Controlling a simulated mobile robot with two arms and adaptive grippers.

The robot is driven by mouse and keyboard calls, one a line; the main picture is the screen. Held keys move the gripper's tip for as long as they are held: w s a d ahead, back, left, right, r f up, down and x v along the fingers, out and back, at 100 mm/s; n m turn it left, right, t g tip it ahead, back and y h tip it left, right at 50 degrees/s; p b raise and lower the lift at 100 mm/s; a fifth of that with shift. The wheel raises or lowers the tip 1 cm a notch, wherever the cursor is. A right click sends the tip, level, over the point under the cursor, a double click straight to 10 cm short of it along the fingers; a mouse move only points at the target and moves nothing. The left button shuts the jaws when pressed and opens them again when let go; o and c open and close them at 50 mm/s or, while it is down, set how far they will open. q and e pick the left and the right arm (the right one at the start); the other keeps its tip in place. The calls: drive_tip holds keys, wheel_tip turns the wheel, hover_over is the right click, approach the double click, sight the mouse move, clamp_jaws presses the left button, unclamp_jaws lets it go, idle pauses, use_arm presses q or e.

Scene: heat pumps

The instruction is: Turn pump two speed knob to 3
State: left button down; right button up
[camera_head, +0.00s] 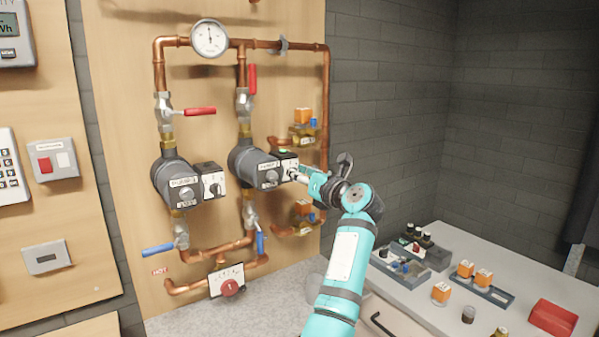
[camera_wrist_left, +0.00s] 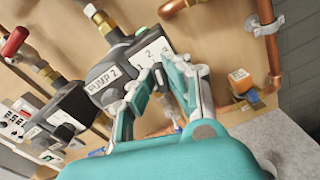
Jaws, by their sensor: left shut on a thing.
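Pump two (camera_head: 247,165) is the right-hand grey pump on the wooden board, with a dark control box (camera_head: 286,158) on its right side. In the left wrist view its label (camera_wrist_left: 101,80) reads PUMP 2, and a white plate (camera_wrist_left: 152,52) with speed numbers is on the box. My left gripper (camera_head: 298,175) is at the front of this box. Its fingertips (camera_wrist_left: 158,72) are shut on the speed knob, which they mostly hide. I cannot read the knob's setting. My right gripper is not in view.
Pump one (camera_head: 172,181) with its own knob is to the left. Copper pipes, a red valve lever (camera_head: 252,79) and a blue lever (camera_head: 260,243) are close around pump two. A grey-topped table (camera_head: 420,308) with small trays and boxes stands at right.

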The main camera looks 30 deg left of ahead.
use_arm(q)
drive_tip(key=shift+w+m+p, duration=0.1)
drive_tip(key=shift+m+p, duration=1.6)
drive_tip(key=shift+m, duration=1.1)
drive_tip(key=c, duration=1.3)
unclamp_jaws()
drive_tip(key=shift+c, duration=0.2)
wheel_tip(320, 180, up, 10)
